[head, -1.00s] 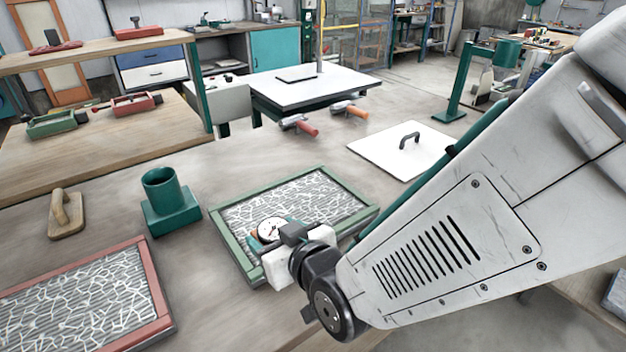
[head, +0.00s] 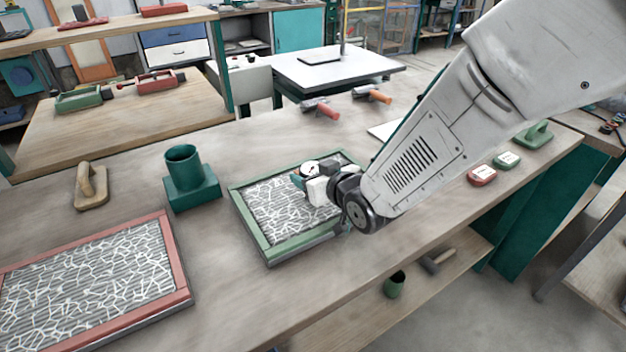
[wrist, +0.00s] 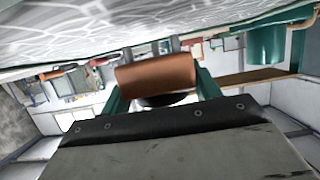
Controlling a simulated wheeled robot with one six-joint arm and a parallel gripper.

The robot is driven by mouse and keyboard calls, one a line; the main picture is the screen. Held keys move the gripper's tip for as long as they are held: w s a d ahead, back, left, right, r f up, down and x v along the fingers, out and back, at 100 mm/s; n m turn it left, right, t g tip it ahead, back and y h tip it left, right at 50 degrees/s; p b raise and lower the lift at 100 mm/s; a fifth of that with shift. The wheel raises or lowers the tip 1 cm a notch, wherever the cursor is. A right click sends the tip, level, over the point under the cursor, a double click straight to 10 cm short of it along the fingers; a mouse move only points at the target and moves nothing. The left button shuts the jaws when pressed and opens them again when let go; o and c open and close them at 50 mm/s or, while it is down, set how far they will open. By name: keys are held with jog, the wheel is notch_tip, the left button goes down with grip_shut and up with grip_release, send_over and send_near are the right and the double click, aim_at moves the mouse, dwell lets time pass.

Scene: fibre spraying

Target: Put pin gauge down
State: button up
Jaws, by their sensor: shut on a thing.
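The pin gauge (head: 311,167) shows its round white dial with a dark rim in the head view. My gripper (head: 299,180) is shut on it, over the middle of the green-framed fibre panel (head: 257,236). In the wrist view, an orange-brown cylindrical handle (wrist: 155,76) sits between the teal fingers of my gripper (wrist: 160,88). The pale fibre surface fills the top of that view. My wrist hides part of the gauge and the panel's right side. I cannot tell whether the gauge touches the panel.
A red-framed panel (head: 180,268) lies at left. A teal cup holder (head: 192,186) and a wooden float (head: 91,188) stand behind it. Red (head: 481,176) and green (head: 507,160) labelled blocks lie at right. The bench is bare in front of the green frame.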

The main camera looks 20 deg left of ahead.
jog(key=shift+f, duration=0.9)
jog(key=o, duration=1.2)
jog(key=shift+f, duration=0.15)
jog(key=v, duration=1.2)
jog(key=shift+r, duration=0.2)
